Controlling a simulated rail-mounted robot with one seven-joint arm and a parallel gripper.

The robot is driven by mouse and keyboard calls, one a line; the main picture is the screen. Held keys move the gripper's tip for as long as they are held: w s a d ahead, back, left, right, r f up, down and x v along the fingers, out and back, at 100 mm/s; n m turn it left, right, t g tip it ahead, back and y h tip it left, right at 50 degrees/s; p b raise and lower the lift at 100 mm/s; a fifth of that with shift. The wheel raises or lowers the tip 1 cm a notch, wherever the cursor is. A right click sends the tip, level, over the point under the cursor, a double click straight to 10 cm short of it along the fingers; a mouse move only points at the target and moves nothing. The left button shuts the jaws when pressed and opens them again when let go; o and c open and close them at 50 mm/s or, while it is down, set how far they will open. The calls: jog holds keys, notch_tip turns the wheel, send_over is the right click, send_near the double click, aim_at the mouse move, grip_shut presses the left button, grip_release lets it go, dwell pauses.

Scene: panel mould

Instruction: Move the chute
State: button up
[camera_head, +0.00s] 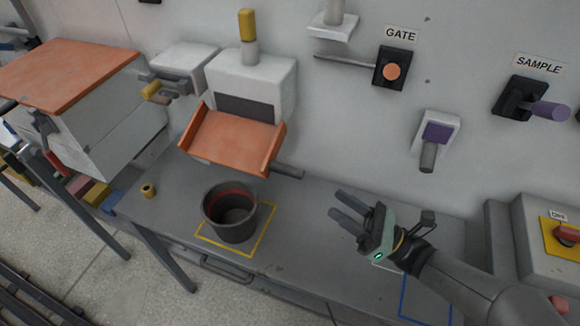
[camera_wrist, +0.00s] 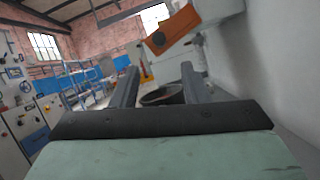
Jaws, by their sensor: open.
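The orange chute (camera_head: 232,140) is a tilted tray with raised sides, fixed below a white wall box (camera_head: 250,82) with a dark opening. A grey handle (camera_head: 288,171) sticks out at the chute's lower right. The chute's orange underside also shows in the wrist view (camera_wrist: 172,31), above and beyond my fingers. My gripper (camera_head: 342,214) is open and empty over the grey bench, to the right of the chute and lower than it, apart from it. In the wrist view its two fingers (camera_wrist: 160,90) point toward a dark bucket.
The dark bucket (camera_head: 231,213) stands inside a yellow outline on the bench (camera_head: 300,235), below the chute. The GATE lever (camera_head: 345,62), a purple switch (camera_head: 435,135) and the SAMPLE knob (camera_head: 545,109) are on the wall. A box with a red knob (camera_head: 567,233) stands right. Bench space between bucket and gripper is clear.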

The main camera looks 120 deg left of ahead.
aim_at(300, 179)
jog(key=p+x, duration=0.1)
jog(key=x, duration=1.2)
jog(key=shift+s+p, duration=0.2)
jog(key=shift+p, duration=0.1)
grip_shut()
